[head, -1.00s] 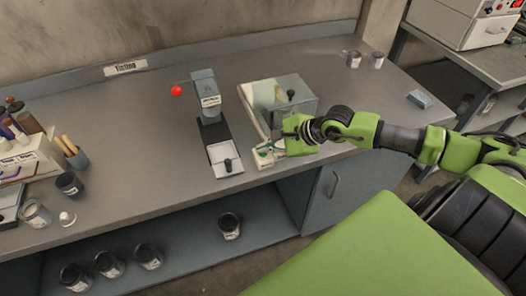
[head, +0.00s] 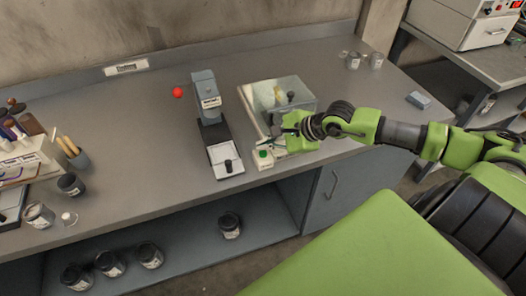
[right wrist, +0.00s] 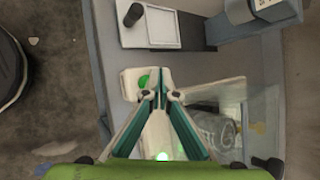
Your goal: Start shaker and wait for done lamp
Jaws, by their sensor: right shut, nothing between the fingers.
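The shaker (head: 300,88) is a box with a clear lid on the bench. Its pale front panel has a round green button (head: 263,154), also seen in the right wrist view (right wrist: 143,82). Farther along the panel a bright green lamp (right wrist: 162,156) glows between my finger bases; its label cannot be read. My right gripper (head: 272,142) is shut and empty, its fingertips (right wrist: 162,74) close to the button and apparently just above it. In the head view my gripper hides the panel's right part. My left gripper is not in view.
Small jars (head: 353,60) stand at the back right and a grey block (head: 418,100) lies at the right.

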